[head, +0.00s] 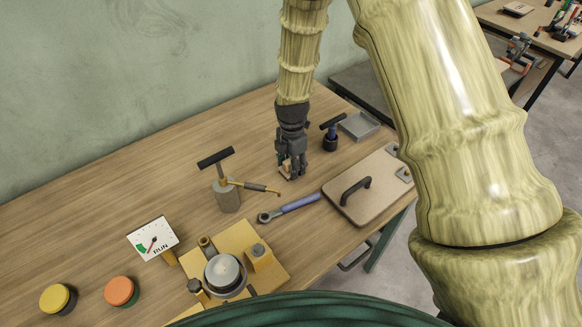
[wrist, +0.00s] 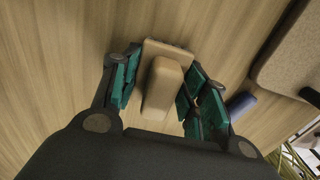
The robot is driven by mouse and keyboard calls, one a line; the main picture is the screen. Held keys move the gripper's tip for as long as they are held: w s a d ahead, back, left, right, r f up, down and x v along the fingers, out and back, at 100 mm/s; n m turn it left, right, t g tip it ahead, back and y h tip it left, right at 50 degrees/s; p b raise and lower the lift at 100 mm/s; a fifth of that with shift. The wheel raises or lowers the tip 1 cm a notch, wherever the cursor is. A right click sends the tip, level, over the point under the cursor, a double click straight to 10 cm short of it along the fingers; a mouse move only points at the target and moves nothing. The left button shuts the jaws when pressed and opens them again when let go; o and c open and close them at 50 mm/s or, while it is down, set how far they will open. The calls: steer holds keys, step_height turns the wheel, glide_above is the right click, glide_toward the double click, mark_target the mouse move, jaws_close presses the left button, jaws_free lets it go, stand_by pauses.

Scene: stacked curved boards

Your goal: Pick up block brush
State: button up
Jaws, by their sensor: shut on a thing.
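The block brush is a small tan wooden block with a raised grip; in the wrist view the brush (wrist: 161,88) lies between the two teal-padded fingers. My gripper (wrist: 158,92) is shut on its raised grip. In the head view, my gripper (head: 291,172) points down at the table's middle, and only a small pale part of the brush (head: 285,168) shows beside the fingers. The bristle side is mostly hidden. I cannot tell whether the brush touches the table.
A blue-handled ratchet (head: 290,207) and a tan board with a black handle (head: 345,203) lie close by on the right. A hand pump (head: 228,196) stands to the left. A grey tray (head: 358,126) and a black T-handled tool (head: 330,142) are behind. The back left table is clear.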

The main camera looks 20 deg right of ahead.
steer(key=shift+r, duration=0.15)
steer(key=shift+r+b, duration=1.55)
steer(key=shift+r, duration=3.35)
steer(key=shift+o, duration=1.4)
steer(key=shift+a, duration=0.1)
steer(key=shift+c, duration=0.6)
